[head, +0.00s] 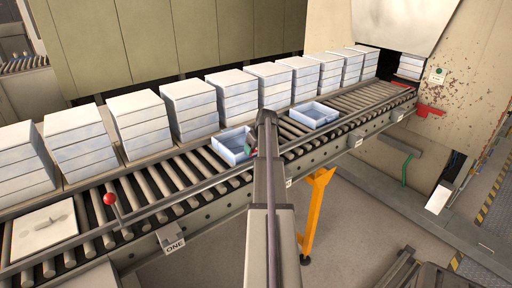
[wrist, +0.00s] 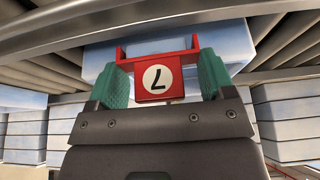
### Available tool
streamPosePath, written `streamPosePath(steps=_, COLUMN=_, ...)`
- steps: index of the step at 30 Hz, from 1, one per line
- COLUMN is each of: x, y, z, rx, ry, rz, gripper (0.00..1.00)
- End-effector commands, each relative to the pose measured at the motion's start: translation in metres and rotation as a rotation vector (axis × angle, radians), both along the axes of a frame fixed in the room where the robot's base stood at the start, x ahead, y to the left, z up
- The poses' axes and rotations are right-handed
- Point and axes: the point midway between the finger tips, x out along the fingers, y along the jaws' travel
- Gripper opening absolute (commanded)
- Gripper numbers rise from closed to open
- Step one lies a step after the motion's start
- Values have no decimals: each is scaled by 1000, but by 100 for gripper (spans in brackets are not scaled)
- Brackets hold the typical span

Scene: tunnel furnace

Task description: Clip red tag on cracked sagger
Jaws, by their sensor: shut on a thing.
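My gripper (wrist: 167,78) has green fingers and is shut on a red tag (wrist: 178,92) with a white disc and a black 7. In the wrist view, a pale blue sagger (wrist: 229,37) lies just beyond the tag; I cannot tell whether the tag touches it. In the head view, my gripper (head: 252,150) is at the right side of an open blue sagger (head: 224,155) on the rollers, and my arm hides part of that side. Another open blue sagger (head: 313,113) sits farther right. I cannot make out a crack on either one.
A row of stacked pale saggers (head: 189,105) stands behind the roller conveyor (head: 165,178). A pale flat plate (head: 35,236) lies at the left end. A red-knobbed lever (head: 110,199) rises from the front rail. An orange post (head: 316,205) stands below the conveyor.

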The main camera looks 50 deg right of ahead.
Motion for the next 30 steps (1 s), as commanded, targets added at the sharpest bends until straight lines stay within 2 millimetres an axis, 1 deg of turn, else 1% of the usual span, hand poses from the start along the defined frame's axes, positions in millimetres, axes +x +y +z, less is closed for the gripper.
streamPosePath(steps=1, x=-2, y=2, z=-4, rx=1, ry=11, rz=5, gripper=53)
streamPosePath(steps=8, x=-2, y=2, z=-5, rx=2, ry=14, rz=7, gripper=53)
streamPosePath(steps=9, x=-2, y=2, z=-5, rx=2, ry=14, rz=7, gripper=78)
streamPosePath(steps=15, x=-3, y=3, z=-3, rx=1, ry=14, rz=7, gripper=98)
streamPosePath(steps=16, x=-3, y=3, z=-1, rx=1, ry=14, rz=7, gripper=100)
streamPosePath(steps=17, x=-4, y=4, z=2, rx=1, ry=13, rz=7, gripper=100)
streamPosePath(steps=20, x=-9, y=6, z=18, rx=0, ry=10, rz=6, gripper=100)
streamPosePath(steps=27, x=-32, y=13, z=80, rx=-2, ry=3, rz=2, gripper=100)
streamPosePath(steps=30, x=-41, y=16, z=99, rx=-4, ry=0, rz=2, gripper=100)
